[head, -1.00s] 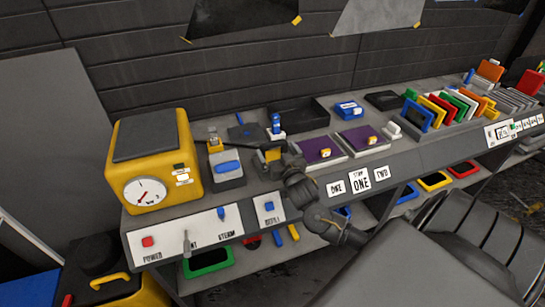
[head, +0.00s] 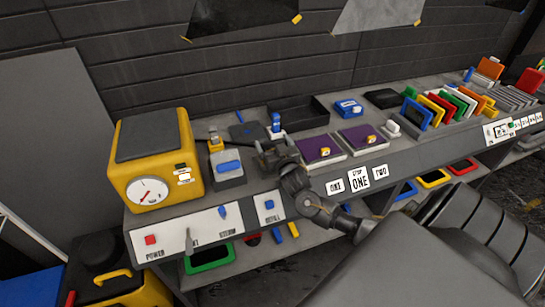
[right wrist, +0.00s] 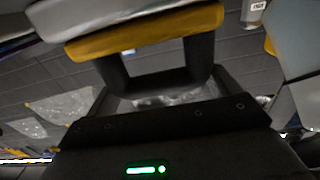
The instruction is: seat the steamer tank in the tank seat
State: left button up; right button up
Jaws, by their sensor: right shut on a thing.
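In the head view my right gripper (head: 274,152) is low over the bench, between a grey block with a blue front (head: 228,167) and the purple pads. In the right wrist view its dark fingers meet a yellow bar (right wrist: 145,33) with a pale grey body (right wrist: 95,14) above it. The gripper is shut on this piece; I cannot tell for sure that it is the steamer tank. The yellow steamer-like box (head: 155,160) with a round gauge stands at the left. I cannot make out the tank seat. My left gripper is not in view.
A panel (head: 187,233) marked POWER and STEAM and a REFILL panel (head: 269,206) line the bench front. A blue-topped bottle (head: 276,125) and a black tray (head: 300,112) stand behind my gripper. Purple pads (head: 318,149) lie close on its right.

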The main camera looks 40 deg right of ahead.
jog(key=shift+c, duration=0.8)
notch_tip(320, 180, up, 10)
jog(key=shift+f+b, duration=0.1)
jog(key=shift+b, duration=0.95)
jog(key=shift+a+f, duration=0.15)
jog(key=shift+f, duration=0.15)
jog(key=shift+s+a+f+b, duration=0.2)
jog(key=shift+a+f+b, duration=0.2)
jog(key=shift+a+f, duration=0.25)
jog(key=s+a+r+b, duration=0.1)
jog(key=s+a+r, duration=0.1)
jog(key=s, duration=0.3)
jog(key=s+a+r+b, duration=0.1)
jog(key=s+a+r, duration=0.2)
jog(key=s+a, duration=0.2)
jog(key=shift+s+r, duration=0.25)
jog(key=shift+s, duration=0.1)
jog(key=shift+d, duration=0.1)
